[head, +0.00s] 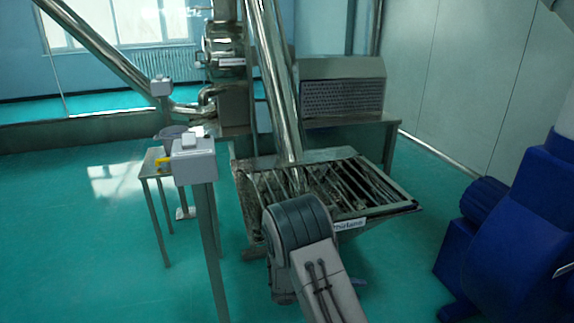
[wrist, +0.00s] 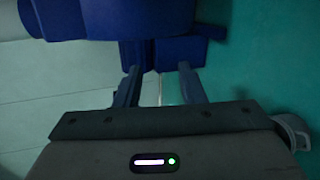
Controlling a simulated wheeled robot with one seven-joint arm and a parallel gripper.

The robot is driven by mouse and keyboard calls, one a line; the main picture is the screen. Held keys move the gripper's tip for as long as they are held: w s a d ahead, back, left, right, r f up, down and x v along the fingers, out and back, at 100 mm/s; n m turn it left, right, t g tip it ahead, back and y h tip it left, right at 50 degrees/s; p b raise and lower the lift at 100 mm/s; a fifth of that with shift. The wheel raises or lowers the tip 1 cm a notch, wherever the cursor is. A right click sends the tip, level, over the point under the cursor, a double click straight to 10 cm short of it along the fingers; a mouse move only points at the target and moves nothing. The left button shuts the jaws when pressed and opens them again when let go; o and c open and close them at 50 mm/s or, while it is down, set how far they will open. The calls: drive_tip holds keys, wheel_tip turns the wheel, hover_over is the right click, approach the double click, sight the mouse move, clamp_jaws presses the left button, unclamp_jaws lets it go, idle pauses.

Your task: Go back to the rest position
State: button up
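My gripper (wrist: 159,72) shows in the wrist view with its two dark fingers apart and nothing seen between them. Beyond the fingertips is blue machinery (wrist: 120,18), against a pale wall and green floor. The gap between the fingertips and the blue machinery cannot be judged. I cannot make out my gripper in the head view. The vibrating sieve (head: 388,213) stands at the middle of the head view, a metal frame with slanting bars and a label on its front edge.
A large blue machine (head: 515,235) stands at the right. A grey box on a post (head: 194,162) and a small metal table (head: 154,166) stand left of the sieve. A shiny pipe (head: 275,80) comes down to the sieve. Green floor (head: 80,240) is clear at the left.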

drive_tip(key=s+a+r+m+y+p, duration=0.1)
drive_tip(key=s+r+y+p, duration=0.4)
drive_tip(key=r, duration=1)
drive_tip(key=s+a+r+m+y+p, duration=0.1)
drive_tip(key=s+r+y+p, duration=0.3)
drive_tip(key=s+r+p, duration=0.6)
drive_tip(key=s+a+r+m+y+p, duration=0.1)
drive_tip(key=s+r+y+p, duration=0.4)
drive_tip(key=r, duration=1.6)
drive_tip(key=s+p, duration=0.3)
drive_tip(key=s, duration=0.1)
drive_tip(key=shift+s+a+y, duration=0.3)
drive_tip(key=shift+a, duration=0.05)
drive_tip(key=shift+c, duration=0.3)
